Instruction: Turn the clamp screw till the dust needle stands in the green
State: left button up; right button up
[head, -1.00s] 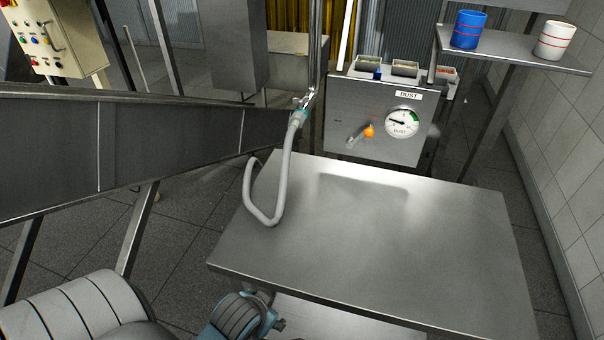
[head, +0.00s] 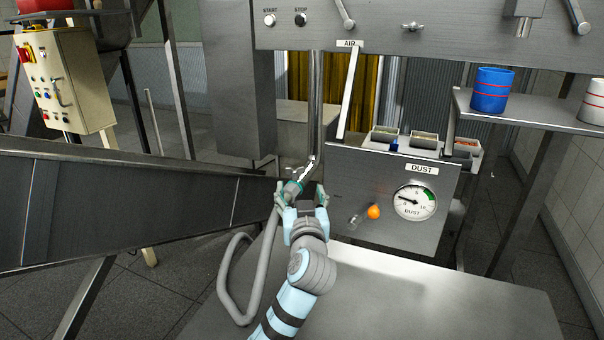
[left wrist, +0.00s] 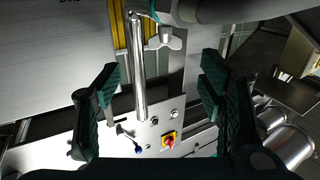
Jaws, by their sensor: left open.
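The dust gauge (head: 414,202) is on the steel panel. Its needle points left, away from the green band at the upper right of the dial. My left gripper (head: 302,189) is open at the upper end of the grey hose, by the foot of the thin vertical pipe (head: 316,110). Its fingers hide part of the fitting there. In the left wrist view a silver winged screw (left wrist: 166,41), which looks like the clamp screw, shows beyond the open fingers (left wrist: 158,95), beside a bright pipe (left wrist: 138,75). I cannot tell any contact. My right gripper is not in view.
An orange-knobbed lever (head: 373,211) sticks out left of the gauge. The grey hose (head: 232,285) loops down beside my left arm. A steel chute (head: 110,205) fills the left. A steel table (head: 430,290) lies in front, its visible top clear. A blue cup (head: 491,90) stands on the right shelf.

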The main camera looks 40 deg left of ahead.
aim_at(294, 170)
pick_arm(q)
jog(key=x, duration=1.1)
jog(key=shift+a, duration=0.35)
jog(key=shift+s, duration=0.1)
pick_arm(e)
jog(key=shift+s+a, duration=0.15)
pick_arm(q)
jog(key=shift+c, duration=0.5)
jog(key=c, duration=1.1)
jog(key=shift+h, duration=0.3)
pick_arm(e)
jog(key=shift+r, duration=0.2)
